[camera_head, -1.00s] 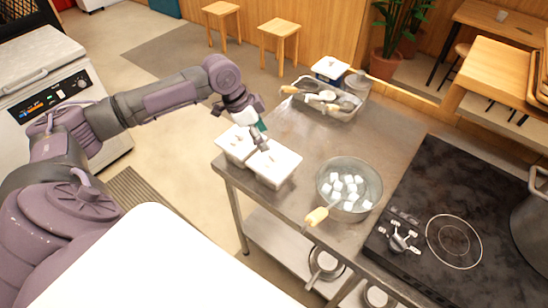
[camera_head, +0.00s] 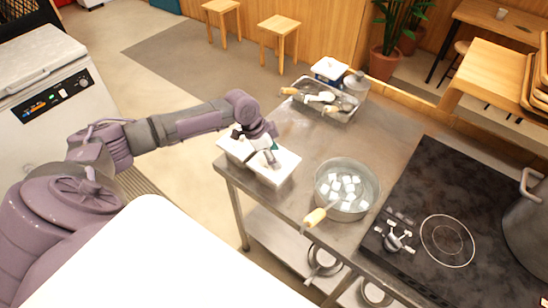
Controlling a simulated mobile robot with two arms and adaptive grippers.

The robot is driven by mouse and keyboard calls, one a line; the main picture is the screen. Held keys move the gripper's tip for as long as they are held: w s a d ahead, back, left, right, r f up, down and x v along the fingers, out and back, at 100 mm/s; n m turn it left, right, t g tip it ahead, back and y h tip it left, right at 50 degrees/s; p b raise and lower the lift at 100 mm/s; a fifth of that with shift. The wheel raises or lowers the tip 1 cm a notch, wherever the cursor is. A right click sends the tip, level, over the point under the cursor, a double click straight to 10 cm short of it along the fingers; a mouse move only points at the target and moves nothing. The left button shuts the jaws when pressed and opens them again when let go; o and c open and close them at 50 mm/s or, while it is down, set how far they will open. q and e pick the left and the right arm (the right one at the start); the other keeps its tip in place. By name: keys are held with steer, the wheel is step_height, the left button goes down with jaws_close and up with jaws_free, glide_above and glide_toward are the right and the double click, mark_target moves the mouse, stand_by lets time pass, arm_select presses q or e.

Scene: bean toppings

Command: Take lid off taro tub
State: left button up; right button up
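Two white lidded tubs stand side by side at the left end of the steel table. The right tub (camera_head: 283,171) has its white lid on. The left tub (camera_head: 229,147) is partly hidden behind my arm. The view does not show which one holds taro. My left gripper (camera_head: 269,157) points down over the right tub's lid, at or just above its middle. The fingers are small and dark here, so I cannot tell whether they are open, shut or touching the lid. My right gripper is out of view.
A metal pan (camera_head: 347,189) with white cubes and a wooden-handled utensil stands to the right of the tubs. A steel tray (camera_head: 341,113) of utensils sits at the back. A black stove (camera_head: 430,205) is at the right. The table between tubs and tray is clear.

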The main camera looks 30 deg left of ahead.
arm_select(q)
steer(key=c, duration=1.1)
steer(key=shift+r, duration=0.15)
